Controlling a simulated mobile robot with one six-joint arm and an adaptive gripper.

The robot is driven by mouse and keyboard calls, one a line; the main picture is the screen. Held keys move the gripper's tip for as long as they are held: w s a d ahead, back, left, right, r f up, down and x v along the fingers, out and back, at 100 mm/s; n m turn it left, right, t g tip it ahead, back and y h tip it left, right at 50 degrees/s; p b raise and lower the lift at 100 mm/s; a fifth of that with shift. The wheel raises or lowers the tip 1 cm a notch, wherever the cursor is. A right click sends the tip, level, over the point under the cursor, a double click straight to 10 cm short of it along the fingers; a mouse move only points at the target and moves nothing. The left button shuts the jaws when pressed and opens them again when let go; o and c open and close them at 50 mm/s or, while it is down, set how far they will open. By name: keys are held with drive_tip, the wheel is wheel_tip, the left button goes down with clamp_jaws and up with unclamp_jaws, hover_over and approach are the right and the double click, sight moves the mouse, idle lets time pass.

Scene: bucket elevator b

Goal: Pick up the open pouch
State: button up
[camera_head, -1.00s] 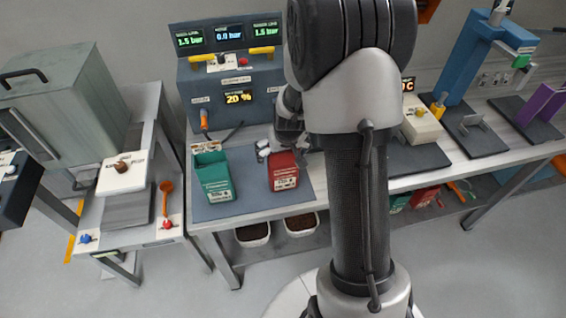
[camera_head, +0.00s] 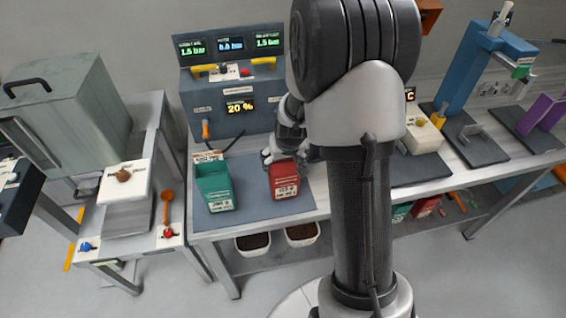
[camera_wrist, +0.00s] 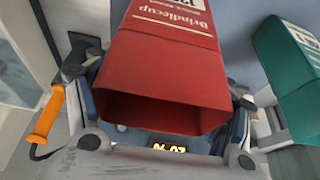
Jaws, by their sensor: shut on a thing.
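The red pouch (camera_head: 284,180) stands upright on the dark mat (camera_head: 247,203) on the bench, as far as the head view shows. In the wrist view the red pouch (camera_wrist: 165,80) has a wide open mouth facing the camera, and its inside looks dark. My gripper (camera_head: 287,152) is at its upper part, partly hidden by my arm. In the wrist view my gripper (camera_wrist: 163,85) has a finger at each side of the pouch and is shut on it. A green pouch (camera_head: 214,185) stands to its left; the green pouch also shows in the wrist view (camera_wrist: 298,90).
A machine with lit displays (camera_head: 233,95) stands close behind the pouches. Two white tubs (camera_head: 302,235) of dark contents sit below the bench. A side bench with a grey box (camera_head: 70,105) is at left. The floor in front is clear.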

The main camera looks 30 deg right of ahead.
wheel_tip(320, 180, up, 19)
drive_tip(key=p, duration=0.5)
drive_tip(key=s+a+f+n+b, duration=0.1)
drive_tip(key=s+a+f, duration=0.3)
drive_tip(key=a+f, duration=0.3)
drive_tip(key=s+a+f+n+y+b, duration=0.1)
drive_tip(key=s+a+f+n+b, duration=0.1)
drive_tip(key=a+f, duration=0.5)
drive_tip(key=shift+s+a+f, duration=0.35)
drive_tip(key=shift+s, duration=0.5)
